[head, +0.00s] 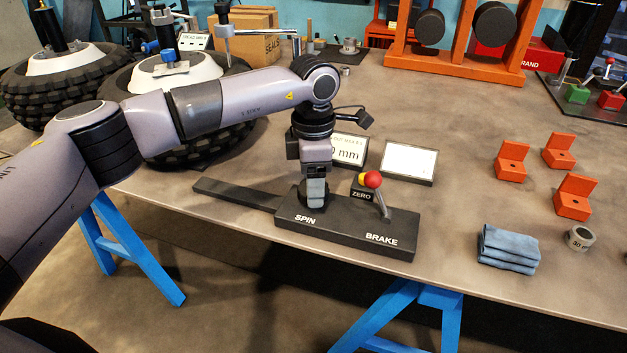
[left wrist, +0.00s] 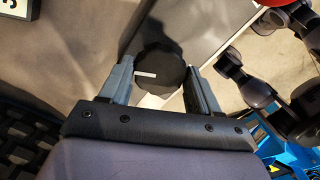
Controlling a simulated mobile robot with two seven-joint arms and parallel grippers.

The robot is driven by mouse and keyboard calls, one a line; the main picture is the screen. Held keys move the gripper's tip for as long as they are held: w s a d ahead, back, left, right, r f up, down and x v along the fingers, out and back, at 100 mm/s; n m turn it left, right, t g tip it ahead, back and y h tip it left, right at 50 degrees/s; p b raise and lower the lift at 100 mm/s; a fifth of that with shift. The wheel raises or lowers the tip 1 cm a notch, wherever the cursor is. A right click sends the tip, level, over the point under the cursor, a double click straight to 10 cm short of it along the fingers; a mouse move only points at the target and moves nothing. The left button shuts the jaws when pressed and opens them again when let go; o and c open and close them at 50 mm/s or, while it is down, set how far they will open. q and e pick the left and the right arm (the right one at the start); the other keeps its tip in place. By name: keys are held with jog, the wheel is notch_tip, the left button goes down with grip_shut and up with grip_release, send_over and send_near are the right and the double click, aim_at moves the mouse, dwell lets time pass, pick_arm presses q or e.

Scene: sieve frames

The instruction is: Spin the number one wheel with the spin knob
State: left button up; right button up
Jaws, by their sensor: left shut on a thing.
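The black spin knob (left wrist: 160,75) has a lobed edge and a white mark on top. My left gripper (head: 315,199) points down over the "SPIN" end of the dark control box (head: 345,233), its fingers closed on either side of the knob. The left wrist view also shows its fingers (left wrist: 158,90) around the knob. Two treaded wheels with white hubs stand at the left, a nearer wheel (head: 182,150) partly behind my left arm and a farther wheel (head: 40,105). I cannot tell which is number one. My right gripper is not in view.
A red-tipped brake lever (head: 373,181) and "ZERO" button (head: 362,194) sit close right of my left gripper. Behind stand an "mm" display (head: 350,152) and a blank white panel (head: 408,162). Orange blocks (head: 512,160) and a blue cloth (head: 508,249) lie right.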

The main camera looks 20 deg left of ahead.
pick_arm(q)
jog(key=m, duration=0.5)
jog(key=shift+m, duration=0.3)
jog(key=m, duration=0.4)
jog(key=shift+m, duration=0.3)
jog(key=m, duration=0.4)
jog(key=shift+m, duration=2.5)
jog(key=shift+r, duration=0.1)
jog(key=o, duration=1.1)
jog(key=shift+c, duration=0.2)
jog(key=shift+r, duration=3.55)
